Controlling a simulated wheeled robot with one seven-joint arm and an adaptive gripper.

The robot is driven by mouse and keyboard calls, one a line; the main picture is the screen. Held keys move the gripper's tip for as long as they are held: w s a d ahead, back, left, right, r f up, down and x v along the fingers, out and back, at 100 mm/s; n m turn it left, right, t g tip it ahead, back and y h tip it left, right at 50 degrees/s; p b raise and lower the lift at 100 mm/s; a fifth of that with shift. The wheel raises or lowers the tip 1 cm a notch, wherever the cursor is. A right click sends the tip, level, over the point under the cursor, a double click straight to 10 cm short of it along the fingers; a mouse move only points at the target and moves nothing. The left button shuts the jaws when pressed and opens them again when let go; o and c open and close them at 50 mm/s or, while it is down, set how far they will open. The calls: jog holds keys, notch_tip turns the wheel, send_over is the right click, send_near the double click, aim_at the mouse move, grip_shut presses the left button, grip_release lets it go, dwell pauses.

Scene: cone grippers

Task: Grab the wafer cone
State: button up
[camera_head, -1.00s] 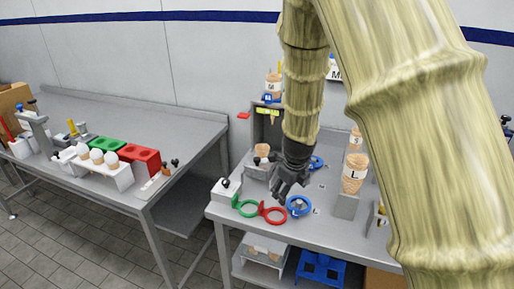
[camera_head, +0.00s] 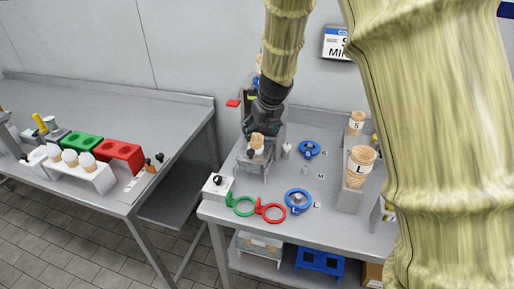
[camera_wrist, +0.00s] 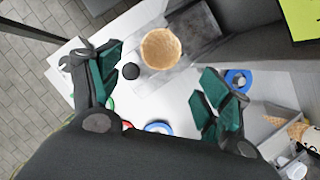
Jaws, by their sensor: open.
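A tan wafer cone (camera_head: 257,142) sits upright in a grey metal stand (camera_head: 255,162) at the back left of the right-hand table. In the wrist view the wafer cone (camera_wrist: 160,48) shows its round open rim, above the middle of the picture. My gripper (camera_head: 262,130) is at the cone in the head view, partly covering it and the stand. In the wrist view my gripper (camera_wrist: 163,88) is open, its green-padded fingers spread wide, with nothing between the tips. The cone lies beyond the gap between them. I cannot tell whether any finger touches it.
Larger cones marked L (camera_head: 358,168) and S (camera_head: 356,123) stand to the right. Green (camera_head: 243,206), red (camera_head: 272,212) and blue (camera_head: 298,200) rings lie near the front edge. A white box (camera_head: 217,186) stands at the left corner.

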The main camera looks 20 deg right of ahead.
aim_at(255, 138)
jog(key=x, duration=0.3)
jog(key=p+x, duration=0.1)
jog(key=x, duration=0.1)
jog(key=shift+w+a+f, duration=0.1)
jog(key=shift+w+f, duration=0.1)
jog(key=shift+w, duration=0.3)
jog(key=x, duration=0.2)
jog(key=shift+w+f, duration=0.15)
jog(key=shift+w, duration=0.2)
jog(key=shift+s+r, duration=0.25)
jog(key=shift+s, duration=0.05)
jog(key=shift+c, duration=0.5)
jog(key=shift+w, duration=0.1)
jog(key=c, duration=0.7)
